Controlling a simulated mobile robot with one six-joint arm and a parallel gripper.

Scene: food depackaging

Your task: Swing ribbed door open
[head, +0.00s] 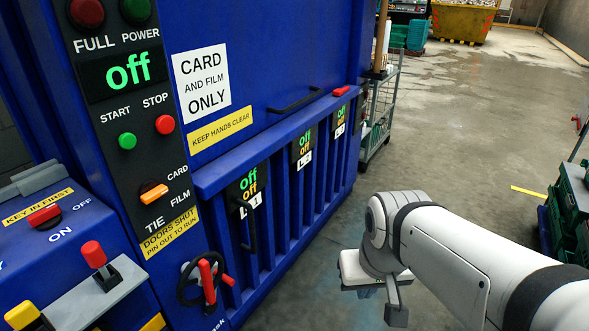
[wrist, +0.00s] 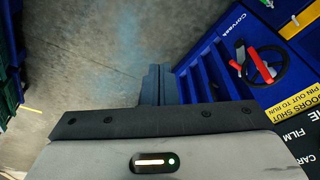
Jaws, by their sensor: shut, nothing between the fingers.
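The ribbed door (head: 284,200) is the low blue front of the baler, with upright ribs. It looks shut in the head view. A black bar handle (head: 248,226) stands on its left part. Some of its ribs also show in the wrist view (wrist: 205,75). A handwheel with red levers (head: 205,281) sits on the post left of the door, and it shows at the upper right of the wrist view (wrist: 258,65). My gripper (head: 396,312) hangs over the floor to the right of the door, apart from it. Its fingers (wrist: 158,84) are shut and empty.
The control panel (head: 130,120) reads "off". A blue box with red knobs (head: 60,230) is at the left. A wire trolley (head: 380,110) stands beyond the door's far end. Green crates (head: 572,205) are at the right edge. The floor before the door is clear.

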